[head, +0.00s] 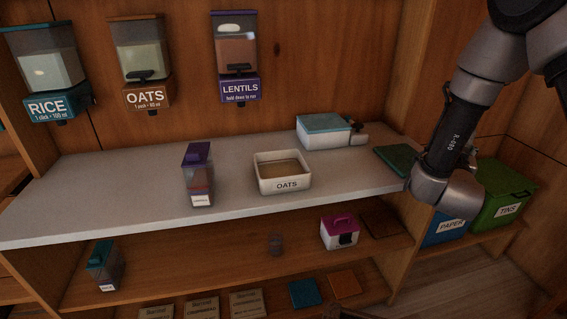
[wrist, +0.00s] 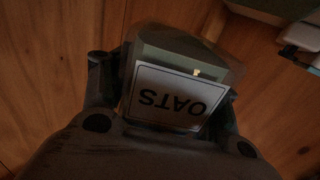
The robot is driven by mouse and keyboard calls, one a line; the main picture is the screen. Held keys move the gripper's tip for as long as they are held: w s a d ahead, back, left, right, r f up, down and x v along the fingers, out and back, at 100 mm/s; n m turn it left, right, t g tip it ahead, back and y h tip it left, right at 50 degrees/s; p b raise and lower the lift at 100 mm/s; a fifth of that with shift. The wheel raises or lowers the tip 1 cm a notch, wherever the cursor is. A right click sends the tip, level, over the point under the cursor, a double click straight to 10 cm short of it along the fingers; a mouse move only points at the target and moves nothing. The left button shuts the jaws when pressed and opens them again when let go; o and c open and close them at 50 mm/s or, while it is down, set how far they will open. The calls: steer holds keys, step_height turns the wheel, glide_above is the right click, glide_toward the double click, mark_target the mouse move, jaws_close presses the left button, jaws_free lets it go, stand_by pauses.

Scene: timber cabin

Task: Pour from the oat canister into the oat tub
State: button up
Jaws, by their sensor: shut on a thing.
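The oat canister (wrist: 185,55) has a label reading OATS, upside down in the wrist view. My gripper (wrist: 165,98) is shut on it, with a finger on either side. In the head view my arm's end hangs at the right, beyond the counter's right end, and mostly hides the gripper and canister. The oat tub (head: 286,187) is a low, open, white box labelled OATS, standing upright on the counter. Its inside looks tan-brown; I cannot tell how full it is. The canister is well to the right of the tub, apart from it.
On the grey counter (head: 110,188) stand a purple-lidded container (head: 198,178), a teal-lidded white box (head: 323,130) and a green mat (head: 395,158). Wall dispensers for rice (head: 45,70), oats (head: 143,60) and lentils (head: 236,50) hang behind. Blue (head: 443,228) and green (head: 503,195) bins stand right.

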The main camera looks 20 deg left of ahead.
steer(key=a+n+y, duration=0.1)
steer(key=a+y, duration=0.1)
steer(key=a, duration=0.4)
steer(key=a+n+y, duration=0.2)
steer(key=a+y, duration=0.1)
steer(key=a, duration=0.4)
steer(key=a+n+y, duration=0.1)
steer(key=a+y, duration=0.1)
steer(key=a, duration=0.5)
steer(key=shift+s+f+n, duration=0.3)
steer(key=shift+s+n, duration=0.1)
steer(key=s+a+n+g+y, duration=0.1)
steer(key=s+a+y, duration=0.1)
steer(key=a, duration=0.3)
steer(key=s+a+n+g+y, duration=0.1)
steer(key=s+a+y, duration=0.1)
steer(key=a, duration=0.3)
steer(key=s+a+n+g+y, duration=0.1)
steer(key=s+a+n+y, duration=0.1)
steer(key=a, duration=0.4)
steer(key=shift+f, duration=0.2)
steer(key=shift+f, duration=0.1)
